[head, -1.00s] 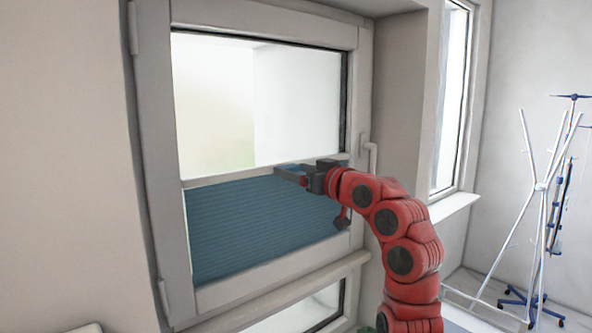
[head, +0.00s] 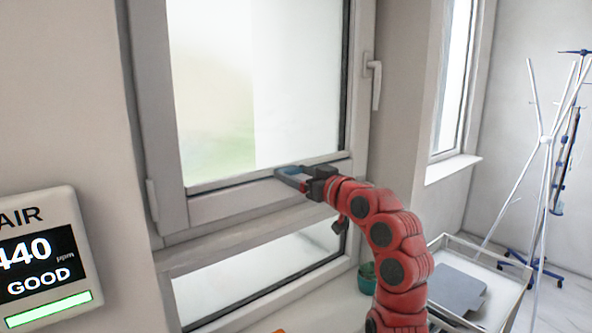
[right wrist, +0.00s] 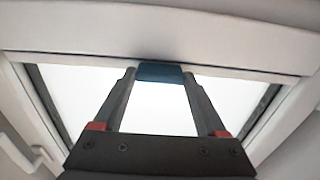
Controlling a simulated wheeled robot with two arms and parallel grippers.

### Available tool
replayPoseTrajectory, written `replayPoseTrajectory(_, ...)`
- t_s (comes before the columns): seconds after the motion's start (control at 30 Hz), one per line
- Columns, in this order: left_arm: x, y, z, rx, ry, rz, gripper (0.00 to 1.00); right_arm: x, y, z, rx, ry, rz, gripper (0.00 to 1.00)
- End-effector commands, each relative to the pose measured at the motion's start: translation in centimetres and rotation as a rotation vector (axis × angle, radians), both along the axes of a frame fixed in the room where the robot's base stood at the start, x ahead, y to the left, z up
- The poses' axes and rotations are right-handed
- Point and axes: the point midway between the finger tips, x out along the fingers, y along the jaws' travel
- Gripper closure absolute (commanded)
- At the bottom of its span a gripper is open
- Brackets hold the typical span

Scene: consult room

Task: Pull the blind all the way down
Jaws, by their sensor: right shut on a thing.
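The window blind's white rail (head: 240,179) lies low across the tall window, close along the bottom of the upper pane. No blue pleated fabric shows below it in the head view. My right gripper (head: 284,176) is at this rail, reaching in from the right. In the right wrist view my right gripper (right wrist: 160,76) has its two fingertips closed on the sides of a blue tab (right wrist: 160,70) on the rail. My left gripper is out of view.
A window handle (head: 375,85) is on the right of the frame. An air monitor (head: 42,255) is at lower left. A green pot (head: 367,277) stands on the sill behind my arm. A grey trolley (head: 500,270) and a white stand (head: 541,140) are at right.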

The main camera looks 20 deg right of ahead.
Motion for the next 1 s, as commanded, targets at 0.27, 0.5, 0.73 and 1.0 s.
replayPoseTrajectory(0.27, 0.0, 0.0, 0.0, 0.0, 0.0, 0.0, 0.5, 0.1, 0.1, -0.6, -0.001, 0.014, 0.003, 1.0)
replayPoseTrajectory(0.5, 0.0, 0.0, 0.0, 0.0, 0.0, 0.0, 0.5, 0.1, 0.1, -0.6, -0.001, 0.011, 0.003, 0.0)
replayPoseTrajectory(0.73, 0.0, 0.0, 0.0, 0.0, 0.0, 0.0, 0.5, -0.1, -0.1, -0.4, -0.001, 0.008, 0.001, 0.0)
replayPoseTrajectory(1.0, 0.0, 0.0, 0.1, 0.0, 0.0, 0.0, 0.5, -4.1, -1.7, -0.2, -0.001, 0.003, -0.004, 0.0)
